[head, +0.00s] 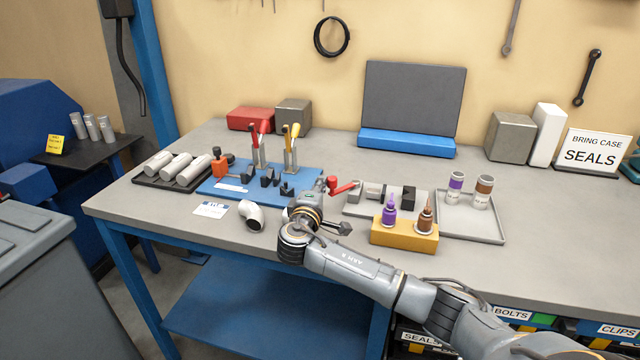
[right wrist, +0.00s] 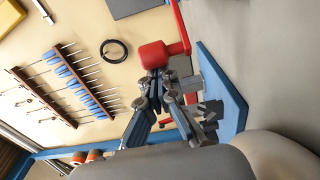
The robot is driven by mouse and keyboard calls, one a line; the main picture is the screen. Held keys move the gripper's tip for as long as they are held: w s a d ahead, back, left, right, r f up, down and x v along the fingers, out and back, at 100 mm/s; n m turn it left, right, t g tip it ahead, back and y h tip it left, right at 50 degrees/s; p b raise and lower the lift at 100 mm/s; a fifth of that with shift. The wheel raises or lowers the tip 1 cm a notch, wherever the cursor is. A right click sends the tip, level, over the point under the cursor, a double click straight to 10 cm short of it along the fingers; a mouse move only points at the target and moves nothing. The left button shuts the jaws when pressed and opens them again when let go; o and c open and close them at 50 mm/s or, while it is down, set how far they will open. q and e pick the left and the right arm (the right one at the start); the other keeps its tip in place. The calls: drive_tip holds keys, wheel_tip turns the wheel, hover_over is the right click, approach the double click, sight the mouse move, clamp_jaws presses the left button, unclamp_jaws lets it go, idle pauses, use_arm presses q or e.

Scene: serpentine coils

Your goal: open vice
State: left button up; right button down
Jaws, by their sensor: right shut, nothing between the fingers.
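The small grey vice (head: 375,191) stands on a grey plate near the middle of the bench, in the head view. Its red crank handle (head: 345,187) points left from its body. A dark block (head: 408,196) sits at its right end. My right gripper (head: 321,184) is shut and empty, just left of the handle's knob. In the right wrist view the shut fingers (right wrist: 157,80) are close beside the red knob (right wrist: 153,54); I cannot tell whether they touch. The vice body is mostly out of that view. My left gripper is not in view.
A blue board (head: 225,188) with toggle clamps lies left of my gripper. A yellow block (head: 404,238) with two bottles stands in front of the vice. A grey tray (head: 480,229) with two jars is to the right. A white pipe elbow (head: 251,216) lies near the front edge.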

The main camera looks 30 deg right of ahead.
drive_tip(key=shift+s+n+t+y, duration=0.4)
drive_tip(key=shift+t+y, duration=0.1)
drive_tip(key=shift+s+d+n+t+y+p, duration=0.1)
drive_tip(key=shift+s+n+t+y+p, duration=0.4)
drive_tip(key=shift+s+y, duration=0.1)
drive_tip(key=s+n+t+y, duration=0.2)
drive_tip(key=y, duration=0.1)
drive_tip(key=shift+s+d+n, duration=0.3)
drive_tip(key=shift+s+d, duration=0.05)
drive_tip(key=shift+s+d+r, duration=0.1)
drive_tip(key=shift+s+d, duration=0.5)
drive_tip(key=shift+s, duration=0.35)
drive_tip(key=shift+d, duration=0.1)
